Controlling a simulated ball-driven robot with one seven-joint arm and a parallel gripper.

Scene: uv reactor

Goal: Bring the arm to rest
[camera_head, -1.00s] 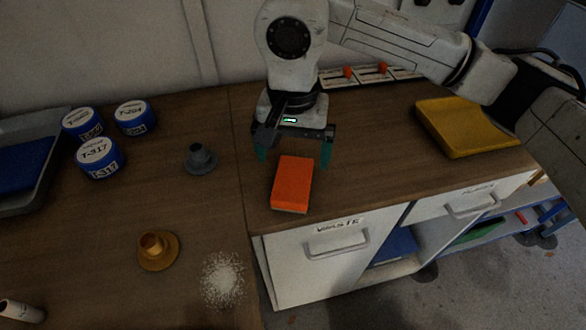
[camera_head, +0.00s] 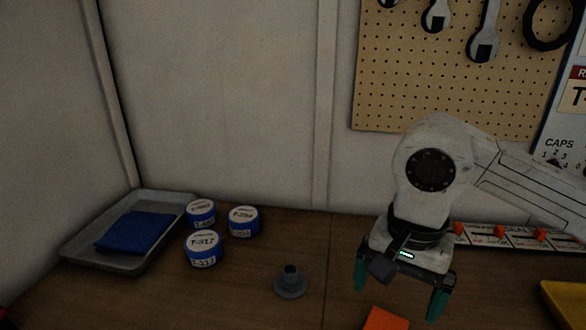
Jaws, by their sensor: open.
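My gripper (camera_head: 399,291) hangs from my white arm at the right of the view, fingers pointing down. Its two green fingers are apart, with nothing between them. The orange sponge-like block (camera_head: 386,319) lies on the wooden bench (camera_head: 250,290) below and in front of the fingers, cut off by the bottom edge of the picture. The gripper looks clear of it, though the exact height is hard to tell.
A grey flanged part (camera_head: 290,283) stands left of my gripper. Several blue jars (camera_head: 202,249) and a grey tray (camera_head: 78,245) with a blue cloth (camera_head: 135,232) are further left. A switch strip (camera_head: 520,238) and yellow item (camera_head: 566,302) are right. A pegboard (camera_head: 400,70) hangs behind.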

